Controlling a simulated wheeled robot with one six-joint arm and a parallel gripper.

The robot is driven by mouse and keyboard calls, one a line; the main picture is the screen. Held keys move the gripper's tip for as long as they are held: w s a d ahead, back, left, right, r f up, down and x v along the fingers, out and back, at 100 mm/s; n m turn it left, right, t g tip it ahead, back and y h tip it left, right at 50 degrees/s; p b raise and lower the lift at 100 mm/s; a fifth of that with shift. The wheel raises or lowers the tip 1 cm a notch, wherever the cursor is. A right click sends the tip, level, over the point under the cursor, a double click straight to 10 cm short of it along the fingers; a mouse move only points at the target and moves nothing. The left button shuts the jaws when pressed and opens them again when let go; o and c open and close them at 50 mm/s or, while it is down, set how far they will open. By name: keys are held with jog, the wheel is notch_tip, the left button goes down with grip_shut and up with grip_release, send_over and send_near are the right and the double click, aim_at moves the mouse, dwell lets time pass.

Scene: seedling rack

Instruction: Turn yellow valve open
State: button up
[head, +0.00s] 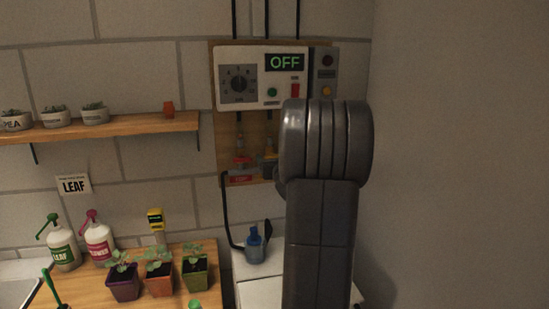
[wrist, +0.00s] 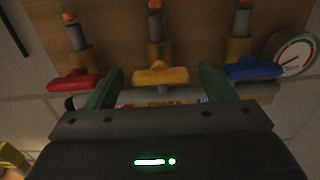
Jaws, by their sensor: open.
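The yellow valve (wrist: 161,74) shows in the middle of the wrist view, its handle lying crosswise below a brass body. My gripper (wrist: 160,84) is open, with one green finger on each side of the yellow handle; I cannot tell whether either finger touches it. A red valve (wrist: 74,82) is to the left and a blue valve (wrist: 251,68) to the right. In the head view, the red valve (head: 241,162) shows left of my arm. Part of the yellow valve (head: 270,157) shows at the arm's edge, and my gripper is hidden behind the arm.
A round gauge (wrist: 291,53) sits right of the blue valve. Above the valves is a control box (head: 248,78) reading OFF. A blue bottle (head: 255,246) stands below. Potted seedlings (head: 159,268) stand on the wooden bench at left. A plain wall is at right.

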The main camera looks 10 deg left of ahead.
jog(key=shift+c, duration=0.5)
jog(key=c, duration=0.9)
jog(key=shift+f+n+b, duration=0.1)
jog(key=shift+n+b, duration=0.2)
jog(key=shift+b, duration=0.35)
jog(key=shift+a+n+b, duration=0.1)
jog(key=shift+n+b, duration=7.6)
jog(key=shift+n, duration=0.9)
jog(key=o, duration=1)
